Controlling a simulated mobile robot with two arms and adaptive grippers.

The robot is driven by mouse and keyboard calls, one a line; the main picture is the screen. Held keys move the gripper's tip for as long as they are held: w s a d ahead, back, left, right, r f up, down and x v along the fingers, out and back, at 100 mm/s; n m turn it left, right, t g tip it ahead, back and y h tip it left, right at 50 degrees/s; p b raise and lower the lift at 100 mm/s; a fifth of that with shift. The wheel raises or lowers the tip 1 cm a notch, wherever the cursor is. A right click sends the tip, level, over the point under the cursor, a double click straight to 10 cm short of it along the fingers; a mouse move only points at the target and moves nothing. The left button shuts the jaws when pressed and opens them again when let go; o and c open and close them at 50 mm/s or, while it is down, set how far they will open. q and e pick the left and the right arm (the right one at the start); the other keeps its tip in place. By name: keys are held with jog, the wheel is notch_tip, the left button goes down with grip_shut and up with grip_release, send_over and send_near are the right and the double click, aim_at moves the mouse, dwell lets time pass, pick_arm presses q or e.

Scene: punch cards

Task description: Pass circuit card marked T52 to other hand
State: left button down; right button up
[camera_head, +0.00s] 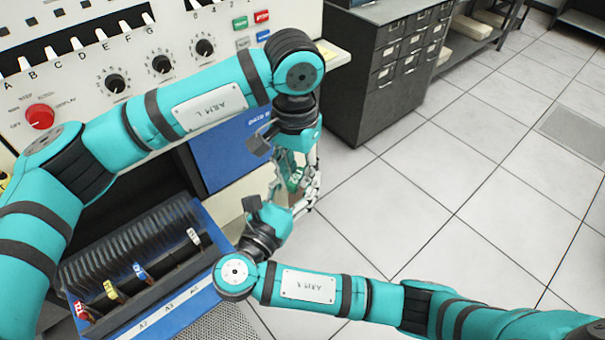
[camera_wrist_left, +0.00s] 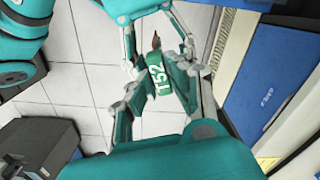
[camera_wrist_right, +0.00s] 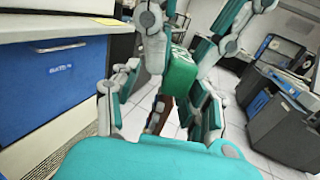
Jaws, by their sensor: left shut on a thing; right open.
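The green card marked T52 (camera_wrist_left: 159,80) is held by my left gripper (camera_wrist_left: 157,92) in mid-air, its label facing the left wrist camera. In the head view the card (camera_head: 294,179) is small and partly hidden by fingers. My left gripper (camera_head: 292,170) comes from above and is shut on the card. My right gripper (camera_head: 293,196) comes from below, facing the left one. In the right wrist view the card (camera_wrist_right: 179,76) shows between the spread fingers of my right gripper (camera_wrist_right: 160,108), which is open. A brown part of the card sticks out towards the right gripper.
A blue rack (camera_head: 205,300) of dark cards with several coloured labels is at lower left. A control panel (camera_head: 170,20) with knobs stands behind my left arm. Grey drawer cabinets (camera_head: 375,75) stand at the back. Tiled floor (camera_head: 430,190) to the right is clear.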

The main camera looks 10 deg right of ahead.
pick_arm(q)
jog(key=n, duration=0.4)
pick_arm(e)
jog(key=v, duration=1)
pick_arm(q)
jog(key=shift+n, duration=0.8)
pick_arm(e)
jog(key=shift+s+f, duration=0.1)
jog(key=shift+c, duration=1)
pick_arm(q)
jog(key=shift+a, duration=0.1)
jog(key=shift+s, duration=0.1)
pick_arm(e)
jog(key=n+t+y, duration=0.3)
jog(key=n+y, duration=0.1)
jog(key=y, duration=0.2)
send_near(297, 198)
jog(key=shift+n+y, duration=0.3)
jog(key=x, duration=1)
jog(key=shift+w+r, duration=0.25)
jog(key=shift+r, duration=0.15)
